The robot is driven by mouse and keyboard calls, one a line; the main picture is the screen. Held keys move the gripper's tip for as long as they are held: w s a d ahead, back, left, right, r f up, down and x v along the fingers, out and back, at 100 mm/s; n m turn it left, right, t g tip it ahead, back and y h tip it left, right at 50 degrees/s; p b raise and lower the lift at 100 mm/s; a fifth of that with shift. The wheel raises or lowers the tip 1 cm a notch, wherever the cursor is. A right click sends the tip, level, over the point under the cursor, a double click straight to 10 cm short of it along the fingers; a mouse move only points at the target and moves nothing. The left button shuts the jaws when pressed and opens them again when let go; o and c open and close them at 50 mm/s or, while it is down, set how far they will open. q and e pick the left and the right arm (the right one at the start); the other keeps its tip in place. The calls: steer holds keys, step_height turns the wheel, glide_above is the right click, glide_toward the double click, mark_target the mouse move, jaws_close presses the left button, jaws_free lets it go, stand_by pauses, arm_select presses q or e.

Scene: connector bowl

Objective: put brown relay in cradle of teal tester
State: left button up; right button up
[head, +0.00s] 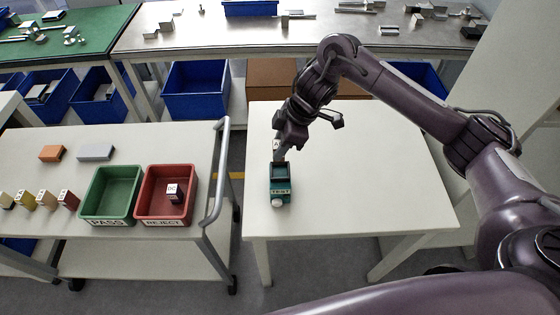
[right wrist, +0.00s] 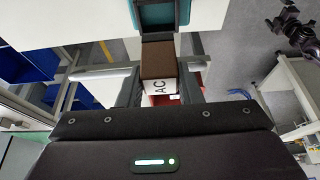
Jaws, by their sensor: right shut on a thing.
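The teal tester (head: 281,199) stands on the white table near its left edge, and part of it shows at the top of the right wrist view (right wrist: 160,14). My right gripper (right wrist: 159,78) is shut on the brown relay (right wrist: 157,62), which has a white "AC" label. In the head view the right gripper (head: 280,153) is at the tester's far end, and the relay is mostly hidden there. I cannot tell whether the relay touches the tester. A dark jointed shape at the right wrist view's upper right looks like my left gripper (right wrist: 296,30); its jaws are unclear.
A cart on the left carries a green PASS bin (head: 111,193), a red REJECT bin (head: 152,204) with a "DC" block (head: 174,190) in it, and several small blocks. The cart's handle (head: 217,172) is close to the white table (head: 370,180), which is clear right of the tester.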

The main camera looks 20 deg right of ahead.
step_height(320, 180, down, 3)
steer(key=shift+s+r, duration=0.1)
steer(key=shift+r, duration=0.05)
step_height(320, 180, down, 3)
steer(key=shift+f+p, duration=0.15)
steer(key=shift+p, duration=0.15)
arm_select(q)
steer(key=shift+w+r, duration=0.25)
steer(key=shift+w, duration=0.35)
arm_select(e)
steer(key=shift+f, duration=0.15)
steer(key=shift+f, duration=0.15)
steer(key=o, duration=1)
steer(key=shift+c, duration=0.2)
